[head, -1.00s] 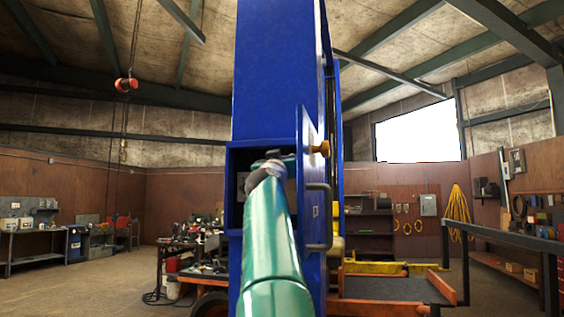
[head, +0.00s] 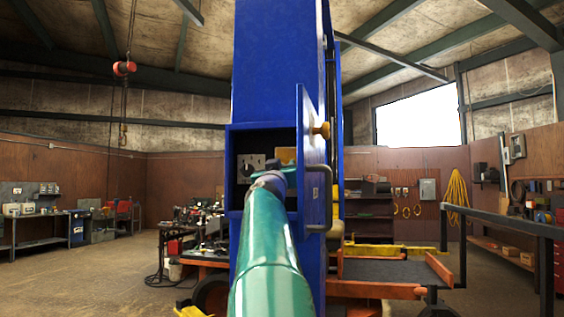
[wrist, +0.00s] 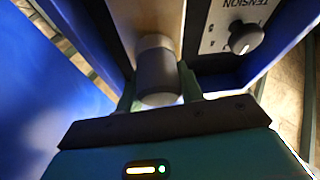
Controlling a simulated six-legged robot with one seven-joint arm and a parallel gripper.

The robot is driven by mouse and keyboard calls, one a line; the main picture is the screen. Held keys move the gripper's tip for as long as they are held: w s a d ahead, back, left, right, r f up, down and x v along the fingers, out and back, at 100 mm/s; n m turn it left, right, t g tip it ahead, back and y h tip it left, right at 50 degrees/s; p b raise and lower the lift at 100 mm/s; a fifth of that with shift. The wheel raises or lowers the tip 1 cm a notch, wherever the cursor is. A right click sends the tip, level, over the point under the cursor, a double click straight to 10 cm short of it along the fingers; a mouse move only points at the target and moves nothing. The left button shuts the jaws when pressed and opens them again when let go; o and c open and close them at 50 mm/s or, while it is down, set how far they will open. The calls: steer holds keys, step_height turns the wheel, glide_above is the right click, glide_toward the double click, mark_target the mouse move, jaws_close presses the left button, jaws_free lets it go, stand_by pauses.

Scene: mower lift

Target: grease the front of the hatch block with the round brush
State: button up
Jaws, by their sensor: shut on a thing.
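My gripper (wrist: 160,92) is shut on a grey cylinder, the round brush (wrist: 157,68), between its two fingers. In the wrist view the brush's far end is close in front of a tan block (wrist: 150,16), which looks like the hatch block; I cannot tell whether they touch. The block also shows as a yellowish patch (head: 286,155) inside the open compartment of the blue column in the head view. There my gripper (head: 272,172) is at the compartment's mouth, and my arm hides the brush and much of the opening.
A panel marked TENSION with a dark knob (wrist: 245,38) lies right of the block in the wrist view.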

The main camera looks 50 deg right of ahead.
step_height(320, 180, down, 7)
stand_by(1.0)
steer(key=shift+w+d+f, duration=0.1)
steer(key=s+a, duration=0.2)
steer(key=a, duration=0.3)
steer(key=shift+s+a, duration=0.25)
stand_by(0.4)
steer(key=shift+s+a, duration=0.3)
steer(key=shift+a, duration=0.4)
steer(key=shift+s+a, duration=0.25)
steer(key=shift+a, duration=0.4)
